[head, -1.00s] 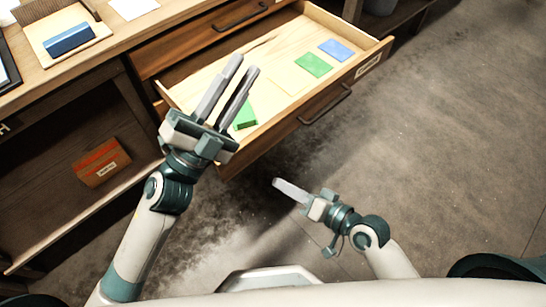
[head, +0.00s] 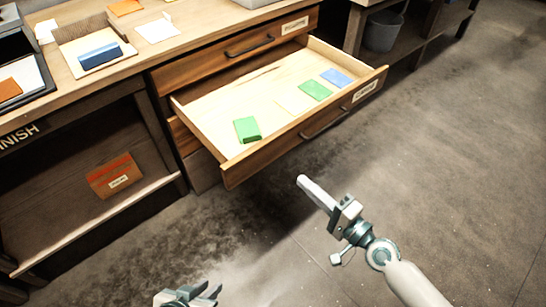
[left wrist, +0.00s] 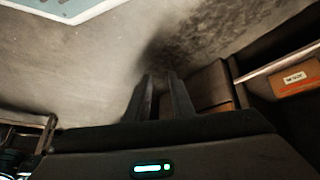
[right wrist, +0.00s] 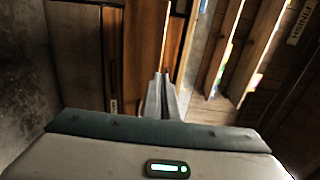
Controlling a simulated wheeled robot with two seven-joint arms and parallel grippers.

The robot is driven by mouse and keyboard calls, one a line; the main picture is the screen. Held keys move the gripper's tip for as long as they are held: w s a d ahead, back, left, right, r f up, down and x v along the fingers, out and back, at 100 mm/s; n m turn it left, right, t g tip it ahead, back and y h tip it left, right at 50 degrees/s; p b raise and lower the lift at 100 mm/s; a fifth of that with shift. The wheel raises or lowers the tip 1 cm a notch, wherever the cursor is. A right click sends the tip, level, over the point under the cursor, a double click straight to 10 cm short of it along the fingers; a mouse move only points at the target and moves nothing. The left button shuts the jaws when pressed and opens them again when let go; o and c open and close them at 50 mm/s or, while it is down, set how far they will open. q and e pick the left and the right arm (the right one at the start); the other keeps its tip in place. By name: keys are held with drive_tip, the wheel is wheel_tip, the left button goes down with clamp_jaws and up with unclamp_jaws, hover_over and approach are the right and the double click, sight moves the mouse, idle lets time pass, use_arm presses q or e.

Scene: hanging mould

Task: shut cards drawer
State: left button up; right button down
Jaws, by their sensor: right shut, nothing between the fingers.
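The cards drawer (head: 280,142) is pulled well out from the desk, with a dark handle (head: 325,122) and a pale label on its front. A green block (head: 247,130), a green card (head: 315,90), a blue card (head: 336,77) and a pale yellow card (head: 291,104) lie inside. My right gripper (head: 302,182) is shut and empty, in front of and below the drawer front; its fingers show in the right wrist view (right wrist: 161,85). My left gripper (head: 203,292) is at the bottom edge of the head view, away from the drawer. Its fingers stand apart and empty in the left wrist view (left wrist: 162,85).
A closed drawer (head: 235,55) sits above the open one. An orange box (head: 115,175) stands on the lower shelf at left. The floor in front is clear.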

sight(264, 147)
use_arm(q)
drive_tip(key=shift+w, duration=0.1)
use_arm(e)
drive_tip(key=shift+a, duration=0.1)
